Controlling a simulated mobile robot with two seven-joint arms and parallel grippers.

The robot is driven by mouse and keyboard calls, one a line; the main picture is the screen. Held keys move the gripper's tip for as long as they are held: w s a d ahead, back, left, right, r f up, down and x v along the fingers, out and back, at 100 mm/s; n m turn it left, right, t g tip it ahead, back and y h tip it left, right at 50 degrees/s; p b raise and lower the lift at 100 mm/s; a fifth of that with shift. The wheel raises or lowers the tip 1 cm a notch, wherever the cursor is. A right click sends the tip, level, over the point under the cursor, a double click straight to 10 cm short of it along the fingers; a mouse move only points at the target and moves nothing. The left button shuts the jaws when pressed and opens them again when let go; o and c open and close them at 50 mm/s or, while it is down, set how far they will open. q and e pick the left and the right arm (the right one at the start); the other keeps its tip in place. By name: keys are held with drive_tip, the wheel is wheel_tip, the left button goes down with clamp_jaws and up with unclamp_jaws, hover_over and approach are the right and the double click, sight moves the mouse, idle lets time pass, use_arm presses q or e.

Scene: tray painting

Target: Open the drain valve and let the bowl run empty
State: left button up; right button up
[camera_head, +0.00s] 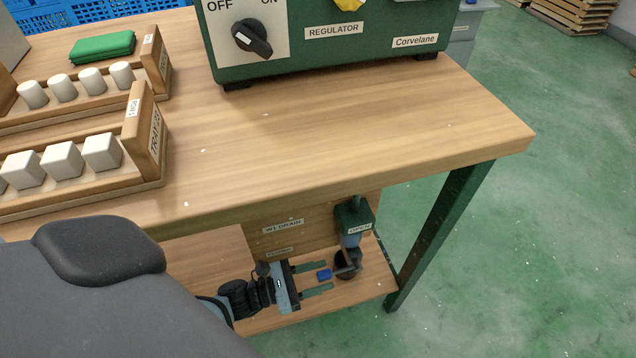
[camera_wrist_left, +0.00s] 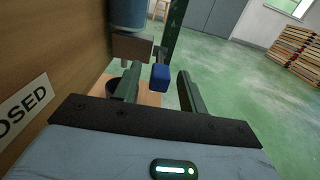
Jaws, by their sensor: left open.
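The drain valve hangs under the table near its right leg, below a green fitting (camera_head: 352,215) and a blue-grey pipe section (camera_wrist_left: 127,12). Its lever ends in a blue grip (camera_head: 324,274), which points left, toward the side with the CLOSED label (camera_wrist_left: 22,110); an OPEN label (camera_head: 360,229) is at the right. My left gripper (camera_head: 329,275) is open, with its fingers on either side of the blue grip. The grip also shows between the fingertips in the left wrist view (camera_wrist_left: 160,77); contact cannot be told. The bowl is not clearly visible. My right gripper is not in view.
A W1 DRAIN board (camera_head: 283,227) stands behind the valve, and a dark cup (camera_head: 348,264) sits below it on the lower shelf (camera_head: 375,285). The green table leg (camera_head: 440,235) is to the right. Trays with white blocks and a green regulator box (camera_head: 330,50) stand on the tabletop.

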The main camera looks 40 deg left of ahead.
use_arm(q)
drive_tip(key=shift+c, duration=0.3)
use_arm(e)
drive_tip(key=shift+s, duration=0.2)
use_arm(q)
clamp_jaws()
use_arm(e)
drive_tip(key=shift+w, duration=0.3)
